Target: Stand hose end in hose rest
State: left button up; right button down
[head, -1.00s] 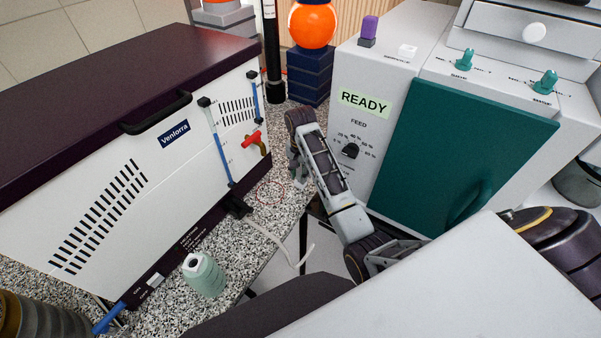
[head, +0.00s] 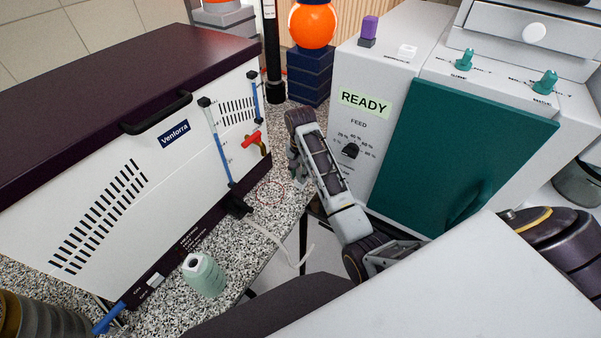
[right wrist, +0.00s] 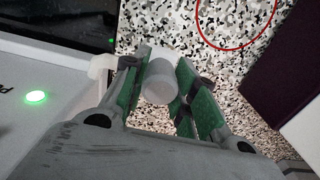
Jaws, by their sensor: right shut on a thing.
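A pale hose (head: 275,240) comes from a dark fitting low on the white Venlorra box and curves over the counter edge. Its free end (head: 311,247) points up beside my right arm. My right gripper (head: 294,168) is above the counter between the two machines. In the right wrist view my right gripper (right wrist: 160,85) is shut on a light grey cylinder (right wrist: 158,84); I cannot tell what it belongs to. A pale green bottle (head: 204,277) with a white top stands at the counter front. I cannot identify the hose rest. My left gripper is not in view.
The Venlorra box (head: 120,170) with a red tap (head: 252,139) stands left. A grey machine (head: 375,90) with a teal door (head: 465,150) and READY display stands right. A black post (head: 273,60) rises behind.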

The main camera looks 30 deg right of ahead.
jog(key=shift+f, duration=0.45)
dwell(0.3)
jog(key=c, duration=1.1)
grip_release()
jog(key=shift+o, duration=0.2)
